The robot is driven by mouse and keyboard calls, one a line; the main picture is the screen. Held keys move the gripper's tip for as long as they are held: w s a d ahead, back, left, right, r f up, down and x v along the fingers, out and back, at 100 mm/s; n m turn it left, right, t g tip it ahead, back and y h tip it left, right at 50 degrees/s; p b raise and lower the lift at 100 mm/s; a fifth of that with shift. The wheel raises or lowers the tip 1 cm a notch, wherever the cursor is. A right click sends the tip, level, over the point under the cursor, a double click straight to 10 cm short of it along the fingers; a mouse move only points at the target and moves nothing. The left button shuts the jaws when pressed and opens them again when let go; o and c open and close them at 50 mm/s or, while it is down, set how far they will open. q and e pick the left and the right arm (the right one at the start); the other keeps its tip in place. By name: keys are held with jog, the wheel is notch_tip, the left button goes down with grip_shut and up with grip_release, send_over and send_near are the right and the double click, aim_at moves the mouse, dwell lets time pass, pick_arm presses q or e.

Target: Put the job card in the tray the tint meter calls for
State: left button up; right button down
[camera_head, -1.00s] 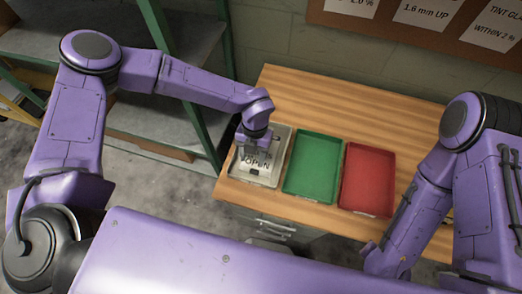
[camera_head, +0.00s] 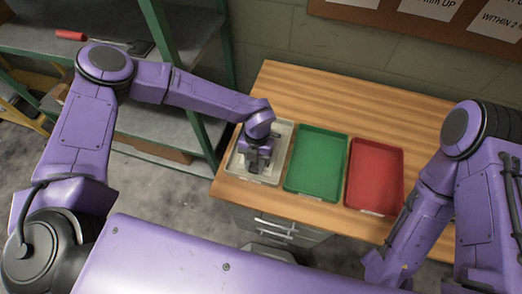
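Three trays stand in a row on the wooden bench: a grey-white tray (camera_head: 281,140) at left, a green tray (camera_head: 317,165) in the middle and a red tray (camera_head: 375,177) at right. My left gripper (camera_head: 256,170) points down over the grey-white tray; I cannot tell whether its fingers are open or shut. No job card shows clearly now; it may be hidden by the gripper. The green and red trays look empty. My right arm is at the right, and its gripper is not in view. No tint meter is in view.
The wooden bench (camera_head: 330,100) is clear behind the trays. Green-framed grey shelves (camera_head: 165,110) stand at left, with a red-handled tool (camera_head: 70,35) on top. A board with printed notices (camera_head: 495,22) hangs on the wall, partly cut off. Drawers (camera_head: 275,228) are under the bench.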

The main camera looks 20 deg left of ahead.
notch_tip(320, 180, up, 7)
jog(key=p, duration=0.6)
jog(key=shift+f+p, duration=0.2)
jog(key=shift+p, duration=0.1)
jog(key=shift+f, duration=0.1)
